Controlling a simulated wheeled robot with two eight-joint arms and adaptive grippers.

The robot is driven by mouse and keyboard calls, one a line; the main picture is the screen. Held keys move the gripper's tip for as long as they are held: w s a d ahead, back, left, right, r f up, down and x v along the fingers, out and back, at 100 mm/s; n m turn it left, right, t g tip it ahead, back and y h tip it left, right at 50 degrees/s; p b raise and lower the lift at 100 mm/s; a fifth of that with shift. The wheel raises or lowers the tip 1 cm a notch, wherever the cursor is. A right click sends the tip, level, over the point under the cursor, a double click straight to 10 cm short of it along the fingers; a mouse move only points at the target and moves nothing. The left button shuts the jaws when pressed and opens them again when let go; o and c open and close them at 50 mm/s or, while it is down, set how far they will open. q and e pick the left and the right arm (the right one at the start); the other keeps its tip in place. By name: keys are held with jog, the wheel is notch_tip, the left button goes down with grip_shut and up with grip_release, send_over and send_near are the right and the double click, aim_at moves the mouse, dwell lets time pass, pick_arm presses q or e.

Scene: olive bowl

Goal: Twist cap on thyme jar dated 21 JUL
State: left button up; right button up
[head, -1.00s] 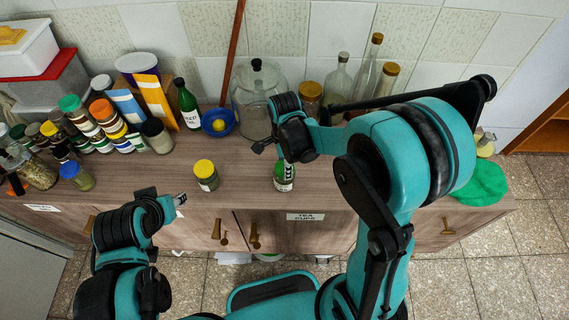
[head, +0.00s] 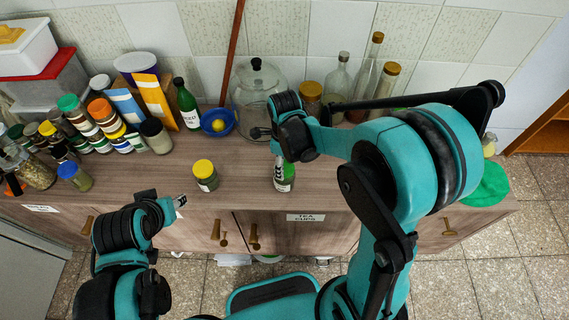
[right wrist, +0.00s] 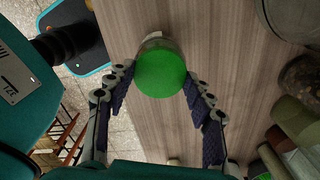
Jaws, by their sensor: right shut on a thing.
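A small jar with a green cap (head: 288,179) stands near the front edge of the wooden counter; its date is not legible. In the right wrist view the round green cap (right wrist: 161,73) lies between the finger pads, with a little of the glass jar showing beyond it. My right gripper (head: 281,168) comes down over the jar from above and is shut on its green cap. My left gripper (head: 179,201) hangs in front of the counter's edge, away from the jar; its fingers are too small to judge.
A yellow-capped jar (head: 205,175) stands to the left on the counter. Several spice jars crowd the far left. A blue bowl (head: 217,123), a green bottle (head: 186,104) and a glass cloche (head: 258,95) stand behind. A green cloth (head: 487,186) lies at the right end.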

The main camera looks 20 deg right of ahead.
jog(key=m, duration=0.4)
jog(key=shift+m, duration=0.3)
jog(key=o, duration=1.1)
jog(key=shift+o, duration=0.3)
jog(key=o, duration=0.5)
jog(key=shift+r, duration=0.15)
